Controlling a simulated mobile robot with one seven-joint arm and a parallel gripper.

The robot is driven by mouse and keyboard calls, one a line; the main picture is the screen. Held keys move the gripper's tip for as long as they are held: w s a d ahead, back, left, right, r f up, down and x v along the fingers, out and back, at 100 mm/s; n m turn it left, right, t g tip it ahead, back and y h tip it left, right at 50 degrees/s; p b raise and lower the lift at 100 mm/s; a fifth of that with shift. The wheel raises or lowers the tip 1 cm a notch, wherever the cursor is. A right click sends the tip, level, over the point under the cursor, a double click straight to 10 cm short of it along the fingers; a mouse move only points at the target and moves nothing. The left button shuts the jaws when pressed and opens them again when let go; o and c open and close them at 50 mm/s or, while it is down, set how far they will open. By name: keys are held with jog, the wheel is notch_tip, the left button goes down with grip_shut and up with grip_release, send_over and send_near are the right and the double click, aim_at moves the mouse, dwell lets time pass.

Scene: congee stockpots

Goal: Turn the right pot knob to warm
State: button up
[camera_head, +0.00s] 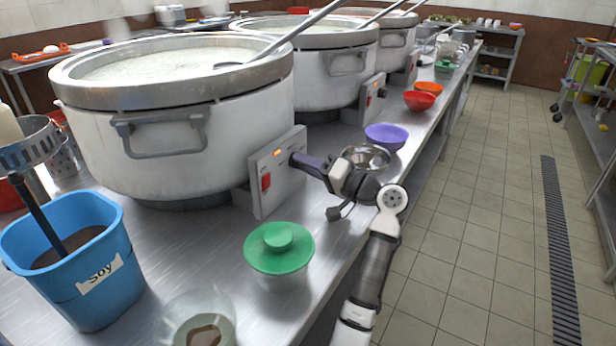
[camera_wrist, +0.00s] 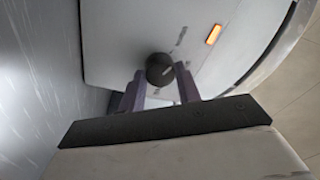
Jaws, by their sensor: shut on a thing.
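The nearest pot (camera_head: 180,110), large and white with a steel rim and congee inside, has a grey control panel (camera_head: 276,188) on its right side. The panel carries a red switch (camera_head: 266,183) and a small lit orange light (camera_head: 277,153), which also shows in the wrist view (camera_wrist: 213,34). My gripper (camera_head: 297,159) is at the panel, its purple fingers shut on a round black knob (camera_wrist: 160,68). In the wrist view the fingertips (camera_wrist: 160,88) sit on both sides of the knob. In the head view the fingers hide the knob. The setting it points to cannot be read.
A green-lidded bowl (camera_head: 279,249) and a glass bowl (camera_head: 197,318) stand in front on the steel counter. A blue soy bucket (camera_head: 78,262) is at left. A steel bowl (camera_head: 366,157) and a purple bowl (camera_head: 386,136) are near my wrist. The aisle at right is clear.

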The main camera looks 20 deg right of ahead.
jog(key=shift+n+b, duration=0.45)
jog(key=shift+n, duration=0.05)
jog(key=o, duration=1)
jog(key=b+v, duration=0.1)
jog(key=v, duration=1.2)
jog(key=shift+s+d, duration=0.3)
jog(key=shift+s+f, duration=0.1)
